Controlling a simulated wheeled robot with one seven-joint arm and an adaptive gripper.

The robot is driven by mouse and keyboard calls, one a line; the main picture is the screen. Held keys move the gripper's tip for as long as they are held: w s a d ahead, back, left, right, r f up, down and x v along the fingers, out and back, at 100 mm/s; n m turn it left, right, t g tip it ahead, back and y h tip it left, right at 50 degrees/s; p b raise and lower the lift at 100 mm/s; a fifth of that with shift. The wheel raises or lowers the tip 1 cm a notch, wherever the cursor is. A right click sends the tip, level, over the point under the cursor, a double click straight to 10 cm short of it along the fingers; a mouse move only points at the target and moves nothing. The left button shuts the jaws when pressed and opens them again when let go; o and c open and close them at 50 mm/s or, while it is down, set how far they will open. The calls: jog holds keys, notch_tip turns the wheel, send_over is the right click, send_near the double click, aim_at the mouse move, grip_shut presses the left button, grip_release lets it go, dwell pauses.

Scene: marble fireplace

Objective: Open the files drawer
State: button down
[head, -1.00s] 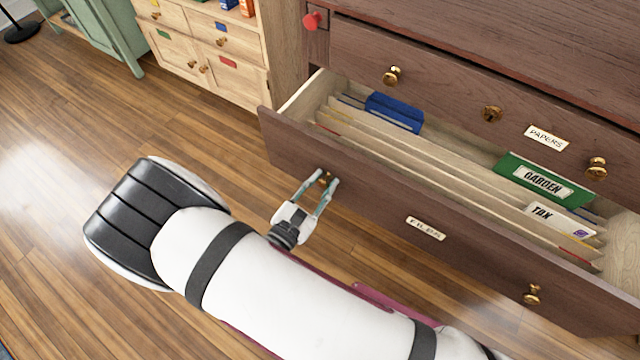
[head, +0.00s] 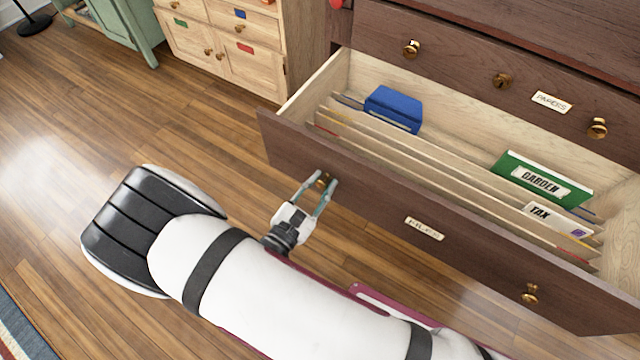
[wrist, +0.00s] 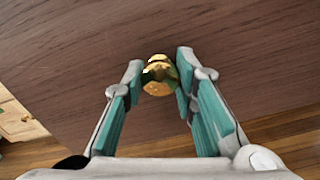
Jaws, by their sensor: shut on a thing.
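The files drawer (head: 375,193) is a dark wood drawer with a "FILES" label (head: 425,229), and it stands well out from the cabinet. Inside are file dividers, a blue box (head: 394,108), a green "GARDEN" folder (head: 543,180) and a white "TAX" card (head: 556,219). My gripper (head: 323,186) is at the drawer's left brass knob, with its two fingers on either side of it. In the wrist view my gripper (wrist: 158,82) is shut on the brass knob (wrist: 159,75). The drawer's right knob (head: 530,293) is free.
The "PAPERS" drawer (head: 455,75) above is shut. A light wood cabinet (head: 235,45) and a green cabinet (head: 125,30) stand at the upper left. The wooden floor (head: 70,130) at left is clear, with a rug edge (head: 25,325) at lower left.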

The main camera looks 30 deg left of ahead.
aim_at(328, 151)
jog(key=c, duration=1.3)
grip_release()
jog(key=shift+r, duration=0.1)
notch_tip(328, 151, up, 10)
jog(key=shift+f, duration=0.1)
